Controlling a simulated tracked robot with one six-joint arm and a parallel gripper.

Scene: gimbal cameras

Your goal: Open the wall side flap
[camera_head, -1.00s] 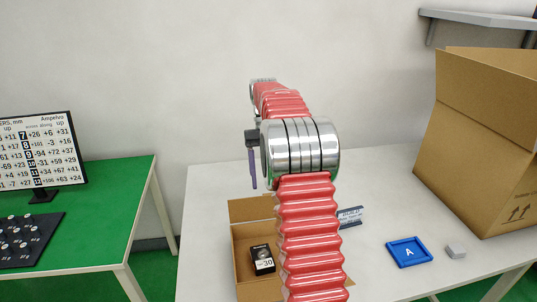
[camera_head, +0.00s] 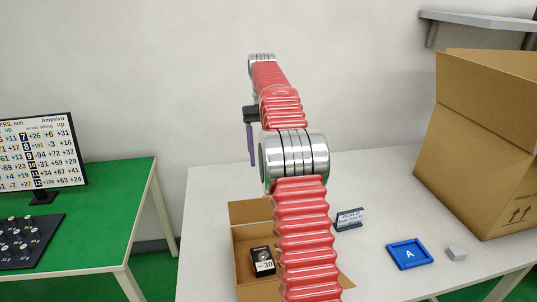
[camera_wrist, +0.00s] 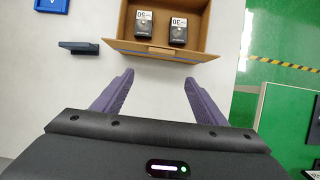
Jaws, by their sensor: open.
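The open brown cardboard box (camera_head: 240,262) stands on the white table, partly hidden behind my arm. In the wrist view, its wall side flap (camera_wrist: 150,49) runs along the box edge nearest my gripper, as a brown strip with a blue line. I cannot tell its exact angle. Two black devices with white number labels lie inside the box (camera_wrist: 203,25). My gripper (camera_wrist: 159,77) is open and empty, its two purple fingers spread just on the wall side of the flap, with no clear contact. In the head view, one purple finger (camera_head: 251,145) hangs down above the box's far side.
A dark label stand (camera_head: 349,219) is beside the box. A blue tray marked A (camera_head: 410,253) and a grey block (camera_head: 456,253) lie to its right. A large cardboard box (camera_head: 470,160) stands at the right. A green table with a screen (camera_head: 40,155) is at the left.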

